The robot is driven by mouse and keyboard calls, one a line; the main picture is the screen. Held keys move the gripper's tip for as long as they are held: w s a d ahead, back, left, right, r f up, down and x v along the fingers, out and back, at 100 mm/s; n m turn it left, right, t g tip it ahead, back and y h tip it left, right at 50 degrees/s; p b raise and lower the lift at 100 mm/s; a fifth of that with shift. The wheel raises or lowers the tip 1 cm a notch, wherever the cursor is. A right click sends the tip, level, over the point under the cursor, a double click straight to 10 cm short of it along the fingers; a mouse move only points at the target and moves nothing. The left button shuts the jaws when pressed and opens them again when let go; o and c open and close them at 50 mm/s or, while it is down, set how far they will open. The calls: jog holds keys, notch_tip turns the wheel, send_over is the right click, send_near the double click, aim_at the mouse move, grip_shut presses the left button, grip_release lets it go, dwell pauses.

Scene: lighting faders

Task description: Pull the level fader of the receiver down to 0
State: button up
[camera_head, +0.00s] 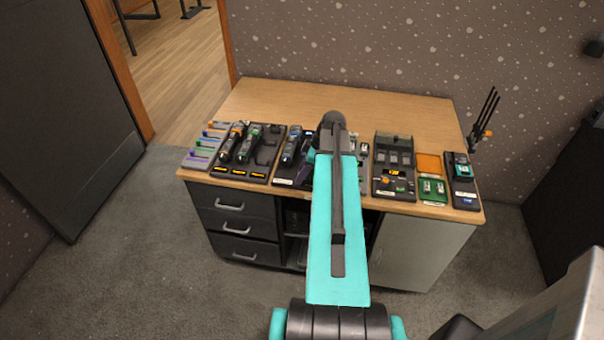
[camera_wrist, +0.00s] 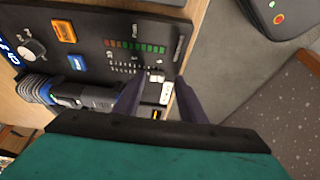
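The receiver (camera_wrist: 95,25) is a dark panel in the wrist view, with a knob, an orange and a blue label and a red-to-green level meter. Its fader cap (camera_wrist: 155,75) is small and white, at the right end of a row of scale marks. The scale figures are too small to read. My gripper (camera_wrist: 160,79) is open, its two dark fingers on either side of the cap. Whether they touch it I cannot tell. In the head view my arm hides most of the receiver and my gripper.
A handheld microphone (camera_wrist: 70,94) lies beside the fader in the wrist view. The desk's back is clear.

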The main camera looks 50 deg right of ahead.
jog(key=b+v, duration=0.3)
jog(key=v, duration=1)
jog(key=shift+r, duration=0.1)
dwell(0.6)
